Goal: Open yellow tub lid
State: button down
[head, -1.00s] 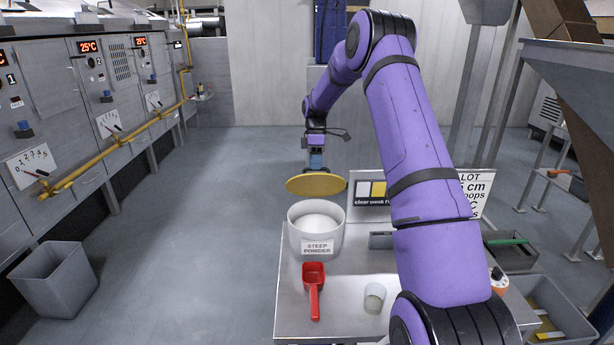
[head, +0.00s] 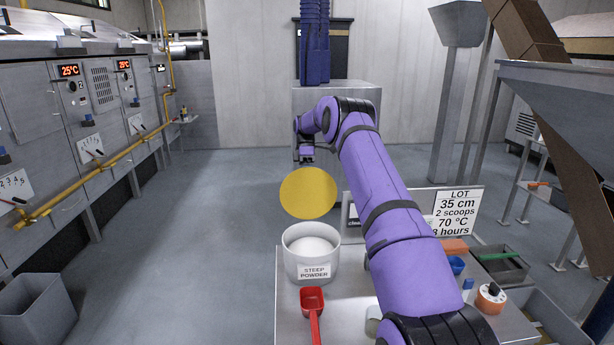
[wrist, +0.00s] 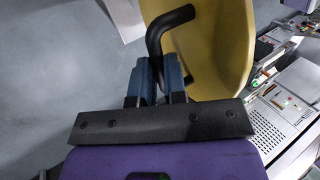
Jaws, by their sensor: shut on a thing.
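The yellow lid (head: 308,194) is a round disc held up in the air, its flat face turned toward the head camera. It is apart from the white tub labelled "STEEP POWDER" (head: 310,256), a little above and behind it. The tub is open and shows white powder inside. In the wrist view my gripper (wrist: 160,78) is shut on the black bent handle of the lid (wrist: 170,22), and the lid's yellow face (wrist: 225,50) fills the upper right. In the head view the gripper's fingers are hidden behind the lid.
A red scoop (head: 313,303) lies on the table (head: 290,325) in front of the tub. A blue cup (head: 456,265), an orange timer-like dial (head: 490,297) and a grey tray with a green item (head: 500,258) are on the right. A sign (head: 455,212) stands behind. Open floor lies left.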

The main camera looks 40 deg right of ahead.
jog(key=shift+w+d+f+g+y, duration=0.3)
jog(key=shift+w+f+g, duration=0.1)
jog(key=shift+f, duration=0.15)
jog(key=c, duration=1.2)
grip_release()
jog(key=shift+o, duration=0.2)
jog(key=s+a+r, duration=0.2)
jog(key=s+a, duration=0.1)
jog(key=s, duration=0.4)
jog(key=s+a+r, duration=0.3)
jog(key=s, duration=0.4)
jog(key=shift+s+a, duration=0.25)
jog(key=shift+a, duration=0.05)
